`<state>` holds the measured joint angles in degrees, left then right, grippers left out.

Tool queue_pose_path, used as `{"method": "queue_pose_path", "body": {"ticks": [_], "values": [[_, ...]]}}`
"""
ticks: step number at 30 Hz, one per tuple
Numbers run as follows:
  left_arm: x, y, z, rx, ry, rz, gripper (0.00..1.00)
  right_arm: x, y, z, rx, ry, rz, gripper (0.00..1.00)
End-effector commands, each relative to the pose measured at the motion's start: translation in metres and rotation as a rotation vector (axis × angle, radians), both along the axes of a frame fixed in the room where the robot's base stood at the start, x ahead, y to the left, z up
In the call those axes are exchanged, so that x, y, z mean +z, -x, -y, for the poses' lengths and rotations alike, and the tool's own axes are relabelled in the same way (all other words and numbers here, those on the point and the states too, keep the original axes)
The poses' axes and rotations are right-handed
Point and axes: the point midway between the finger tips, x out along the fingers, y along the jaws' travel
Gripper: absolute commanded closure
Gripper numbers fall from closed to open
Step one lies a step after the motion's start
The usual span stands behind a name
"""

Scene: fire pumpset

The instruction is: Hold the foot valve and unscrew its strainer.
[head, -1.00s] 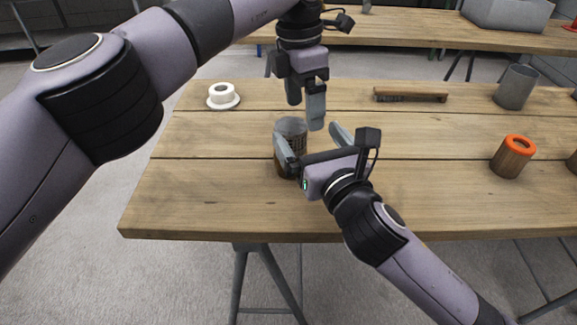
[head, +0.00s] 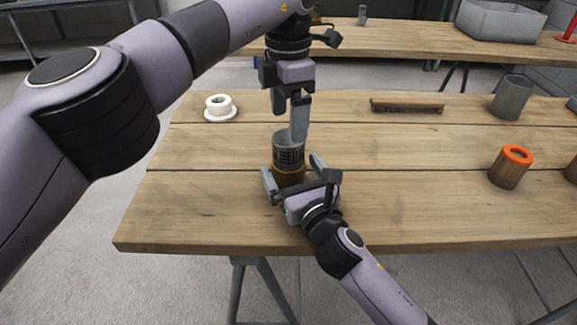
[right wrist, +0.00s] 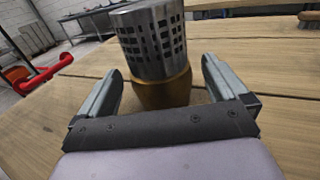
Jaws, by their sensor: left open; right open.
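The foot valve (head: 289,176) stands upright on the table, a brass body with a grey slotted metal strainer (head: 289,154) on top. My right gripper (head: 293,171) is open, low in front of the valve, with its fingers reaching along either side of the brass body. In the right wrist view the brass body (right wrist: 162,92) sits between the two open fingers, with a gap on both sides, and the strainer (right wrist: 150,42) rises above it. My left gripper (head: 289,118) is open and points down just above the strainer; its fingertips overlap the strainer's top rim in the head view.
On the wooden table (head: 200,195) are a white flanged ring (head: 220,109) at back left, a wooden-backed brush (head: 407,105), a grey cup (head: 511,98) and an orange-topped brass cylinder (head: 510,167) at right. A second table stands behind. The front left tabletop is clear.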

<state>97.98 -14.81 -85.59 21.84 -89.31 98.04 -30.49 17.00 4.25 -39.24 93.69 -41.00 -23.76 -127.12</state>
Motion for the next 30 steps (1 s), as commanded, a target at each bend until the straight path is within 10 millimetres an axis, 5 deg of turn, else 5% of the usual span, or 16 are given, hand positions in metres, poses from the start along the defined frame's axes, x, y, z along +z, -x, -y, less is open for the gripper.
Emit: {"method": "queue_pose_path", "body": {"ticks": [7,19,28,30], "values": [[0.0,0.0,0.0,0.0,0.0,0.0,0.15,0.0,-0.02,-0.008,0.0,-0.001,0.0,0.0],[0.0,0.0,0.0,0.0,0.0,0.0,0.15,0.001,-0.024,-0.01,0.001,0.0,0.001,0.0],[0.0,0.0,0.0,-0.002,0.0,0.0,0.15,0.001,-0.024,-0.01,0.001,-0.001,0.001,0.98],[0.0,0.0,0.0,-0.018,0.0,0.0,0.15,0.001,-0.024,-0.01,0.001,-0.001,0.001,1.0]]}}
